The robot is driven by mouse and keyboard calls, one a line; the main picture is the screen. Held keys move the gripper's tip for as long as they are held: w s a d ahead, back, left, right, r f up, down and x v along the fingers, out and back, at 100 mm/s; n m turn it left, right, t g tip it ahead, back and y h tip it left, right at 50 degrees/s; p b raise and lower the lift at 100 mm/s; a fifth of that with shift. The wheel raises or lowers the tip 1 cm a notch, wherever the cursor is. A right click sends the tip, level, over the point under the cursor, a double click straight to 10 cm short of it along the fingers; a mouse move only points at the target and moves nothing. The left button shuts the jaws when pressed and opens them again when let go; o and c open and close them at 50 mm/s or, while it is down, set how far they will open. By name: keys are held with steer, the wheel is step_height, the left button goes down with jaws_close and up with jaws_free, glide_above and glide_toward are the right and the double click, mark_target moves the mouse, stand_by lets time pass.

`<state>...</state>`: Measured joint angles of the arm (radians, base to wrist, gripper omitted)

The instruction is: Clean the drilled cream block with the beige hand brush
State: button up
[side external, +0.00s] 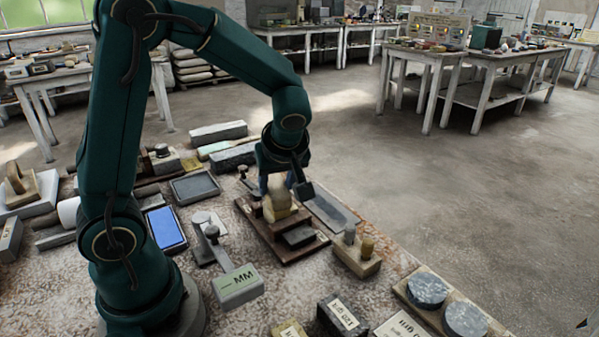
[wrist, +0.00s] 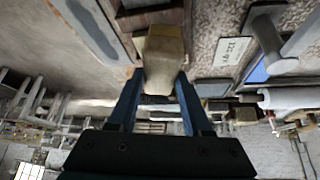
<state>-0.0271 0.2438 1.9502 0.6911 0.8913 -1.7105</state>
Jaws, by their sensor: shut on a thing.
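My gripper (side external: 277,184) is shut on a beige, blocky piece (side external: 280,207), which looks like the beige hand brush. In the wrist view the two blue fingers of my gripper (wrist: 160,76) lie on either side of this brush (wrist: 163,52), tan with a paler end. It is upright over a dark brown stepped wooden stand (side external: 272,238); I cannot tell whether it touches the stand. Its bristles are not visible. I cannot pick out the drilled cream block for certain; a tan block (side external: 357,262) with two short upright pegs stands to the right of the stand.
A grey flat slab (side external: 330,211) lies right beside the stand. A grey weight marked MM (side external: 238,286) and a blue-faced tablet (side external: 166,229) lie to the left. Two grey discs on a board (side external: 447,305) are at the front right. The table is crowded.

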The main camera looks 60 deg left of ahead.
steer(key=shift+f, duration=0.6)
stand_by(0.3)
steer(key=shift+a, duration=0.15)
steer(key=shift+w+a, duration=0.2)
steer(key=shift+a, duration=0.3)
steer(key=shift+w+a, duration=0.15)
steer(key=shift+a, duration=0.3)
steer(key=shift+s+d, duration=0.2)
steer(key=shift+d, duration=0.5)
steer(key=shift+s+d, duration=0.2)
steer(key=shift+d, duration=0.55)
steer(key=shift+s+d, duration=0.2)
steer(key=shift+d, duration=0.5)
